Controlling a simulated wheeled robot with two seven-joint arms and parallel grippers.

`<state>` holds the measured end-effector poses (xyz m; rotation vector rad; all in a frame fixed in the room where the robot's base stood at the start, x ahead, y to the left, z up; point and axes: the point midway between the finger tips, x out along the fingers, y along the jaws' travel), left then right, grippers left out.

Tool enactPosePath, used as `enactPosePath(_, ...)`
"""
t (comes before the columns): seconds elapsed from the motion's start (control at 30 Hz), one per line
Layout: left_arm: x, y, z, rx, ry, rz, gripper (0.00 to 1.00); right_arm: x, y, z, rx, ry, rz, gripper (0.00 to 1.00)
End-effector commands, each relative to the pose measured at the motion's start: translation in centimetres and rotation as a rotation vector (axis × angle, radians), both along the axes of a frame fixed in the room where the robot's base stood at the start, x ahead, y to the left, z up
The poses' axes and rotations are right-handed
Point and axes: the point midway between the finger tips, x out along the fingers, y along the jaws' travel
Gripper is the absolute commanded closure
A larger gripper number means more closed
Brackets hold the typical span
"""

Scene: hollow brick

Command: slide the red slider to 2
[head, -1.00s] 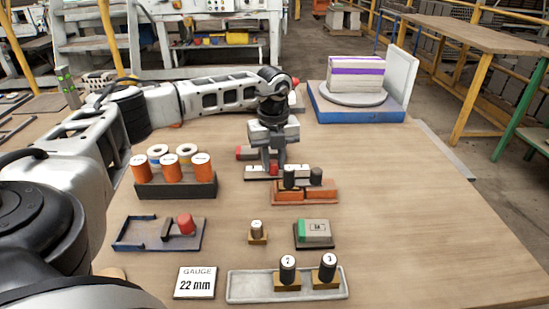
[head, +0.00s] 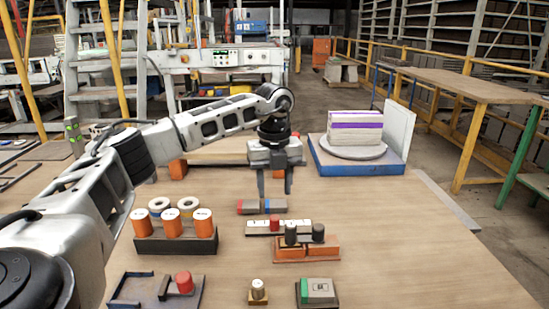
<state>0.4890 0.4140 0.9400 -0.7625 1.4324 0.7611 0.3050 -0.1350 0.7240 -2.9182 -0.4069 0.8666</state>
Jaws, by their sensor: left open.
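The red slider (head: 275,223) sits near the middle of a white marked strip (head: 257,228) on the table. The marks on the strip are too small to read. My left gripper (head: 275,191) is open and empty, its two fingers pointing down. It is raised and apart from the slider, appearing above and behind it in the head view. My right gripper is not in view.
A red-and-grey bar (head: 250,207) lies just behind the strip. An orange block with dark pegs (head: 308,252) stands close in front of it. A rack of orange cylinders (head: 175,246) is at left. A blue platform (head: 340,166) is behind right. The right tabletop is clear.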

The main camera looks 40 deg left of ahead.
Motion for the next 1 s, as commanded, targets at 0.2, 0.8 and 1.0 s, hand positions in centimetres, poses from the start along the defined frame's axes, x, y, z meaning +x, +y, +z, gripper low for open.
enactPosePath(0.2,0.1,0.0,4.8,-0.001,-0.003,0.0,0.55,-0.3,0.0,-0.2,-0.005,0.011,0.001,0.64)
enactPosePath(0.8,0.0,0.0,7.4,0.0,0.001,0.0,0.55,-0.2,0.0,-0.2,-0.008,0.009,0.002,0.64)
enactPosePath(1.0,0.0,0.0,7.4,0.0,0.001,0.0,0.55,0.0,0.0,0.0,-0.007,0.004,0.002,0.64)
